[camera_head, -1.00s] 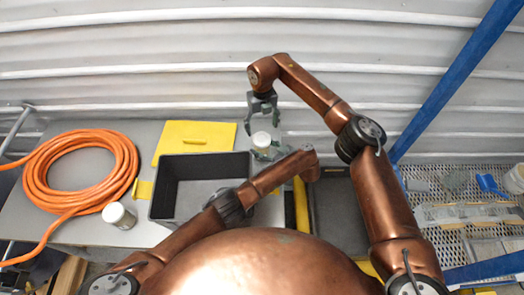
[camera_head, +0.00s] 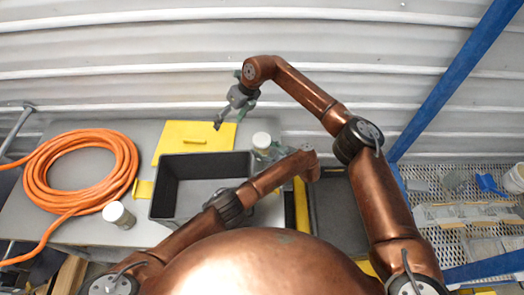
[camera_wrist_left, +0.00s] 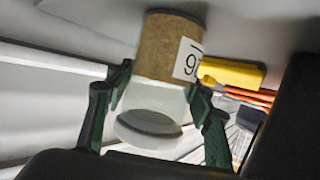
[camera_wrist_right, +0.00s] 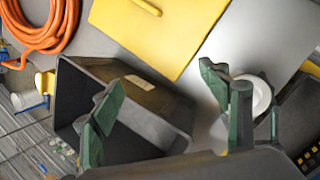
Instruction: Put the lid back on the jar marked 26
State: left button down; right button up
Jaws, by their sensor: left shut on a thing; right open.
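The jar (camera_wrist_left: 168,48) with brown contents stands on the table. Its label is upside down and partly cut off in the left wrist view, and fits 26. My left gripper (camera_wrist_left: 160,92) is shut around its pale upper part. A white round lid (camera_head: 261,139) appears to sit on top of the jar; it also shows in the right wrist view (camera_wrist_right: 257,95). How well it is seated I cannot tell. My right gripper (camera_head: 234,114) is open and empty, above and left of the jar, over the yellow sheet's right edge.
A dark grey bin (camera_head: 165,190) stands left of the jar. A yellow sheet (camera_head: 178,135) lies behind it. An orange hose coil (camera_head: 35,185) and another white-lidded jar (camera_head: 118,214) are at the left. A perforated rack with labware (camera_head: 450,215) is at the right.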

jog(key=a+r+n+t+y, duration=0.1)
jog(key=a+r+n+y, duration=0.1)
jog(key=a+r+y, duration=0.6)
jog(key=a+r+n+y, duration=0.2)
jog(key=a+r, duration=0.4)
jog(key=r, duration=0.5)
jog(key=w+r+m+t+y, duration=0.2)
jog(key=w+r+t+y, duration=0.3)
jog(key=r, duration=0.6)
jog(key=w+d+r+m+t+h, duration=0.35)
jog(key=w+m+t, duration=0.2)
jog(key=w, duration=0.35)
jog(key=w+d+f+m+g+h, duration=0.15)
jog(key=d+f+h, duration=0.3)
jog(key=f, duration=0.65)
jog(key=w+d+f+m+g+h, duration=0.1)
jog(key=w+d+f+m+h, duration=0.25)
jog(key=f, duration=0.75)
jog(key=s+d+f+n+g+h, duration=0.1)
jog(key=s+d+f+g+h, duration=0.1)
jog(key=s+d+f+g, duration=0.1)
jog(key=s+d+f+n+g+h, duration=0.2)
jog(key=s+d+f, duration=0.4)
jog(key=s, duration=0.3)
jog(key=s+d+f+n+g+h, duration=0.2)
jog(key=s+d+f+g+h, duration=0.2)
jog(key=f, duration=0.3)
jog(key=shift+s+d+h, duration=0.25)
jog(key=shift+s+d, duration=0.45)
jog(key=shift+s, duration=0.2)
